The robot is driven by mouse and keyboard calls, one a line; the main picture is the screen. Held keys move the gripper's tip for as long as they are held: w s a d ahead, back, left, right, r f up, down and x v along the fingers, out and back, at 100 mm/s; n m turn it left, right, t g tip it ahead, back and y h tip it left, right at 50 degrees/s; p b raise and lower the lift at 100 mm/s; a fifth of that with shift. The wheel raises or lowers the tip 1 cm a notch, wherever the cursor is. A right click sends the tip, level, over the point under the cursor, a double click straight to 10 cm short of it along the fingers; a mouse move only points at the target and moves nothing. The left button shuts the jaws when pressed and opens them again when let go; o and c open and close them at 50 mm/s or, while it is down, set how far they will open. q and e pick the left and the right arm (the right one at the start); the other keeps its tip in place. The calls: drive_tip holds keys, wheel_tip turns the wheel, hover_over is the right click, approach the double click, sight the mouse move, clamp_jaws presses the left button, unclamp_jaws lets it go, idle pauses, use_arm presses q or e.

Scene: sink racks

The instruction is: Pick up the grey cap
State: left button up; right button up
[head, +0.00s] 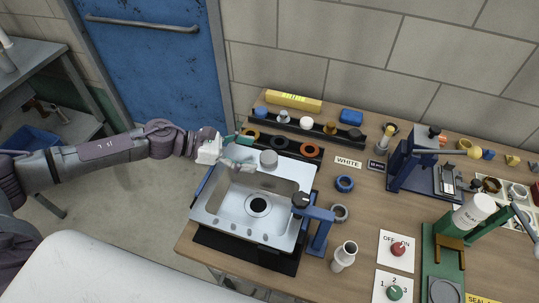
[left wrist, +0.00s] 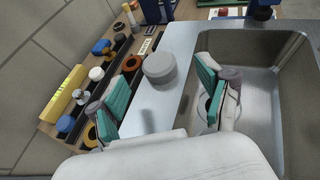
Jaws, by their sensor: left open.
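A light grey round cap (head: 268,158) sits on the back rim of the steel sink (head: 213,199). It also shows in the left wrist view (left wrist: 159,67), on the flat rim beside the basin. My left gripper (head: 240,152) is open and empty, with teal pads on its fingers. In the left wrist view the fingers (left wrist: 152,95) are spread wide, and the cap lies beyond them, roughly between their tips. One finger is on the rack side and the other shows against the basin. The fingers appear apart from the cap. My right gripper is not in view.
A black rack (head: 313,127) with several caps stands behind the sink, and several rings lie in front of it, close to the cap. A blue faucet (head: 320,230) stands at the sink's right. A yellow box (head: 293,101) lies along the wall.

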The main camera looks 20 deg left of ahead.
sight(267, 156)
use_arm(q)
drive_tip(key=p+x, duration=0.2)
drive_tip(key=x, duration=0.2)
drive_tip(key=shift+w+d, duration=0.1)
drive_tip(key=shift+w, duration=0.15)
drive_tip(key=shift+d+f, duration=0.1)
drive_tip(key=c, duration=1)
drive_tip(key=shift+c, duration=0.7)
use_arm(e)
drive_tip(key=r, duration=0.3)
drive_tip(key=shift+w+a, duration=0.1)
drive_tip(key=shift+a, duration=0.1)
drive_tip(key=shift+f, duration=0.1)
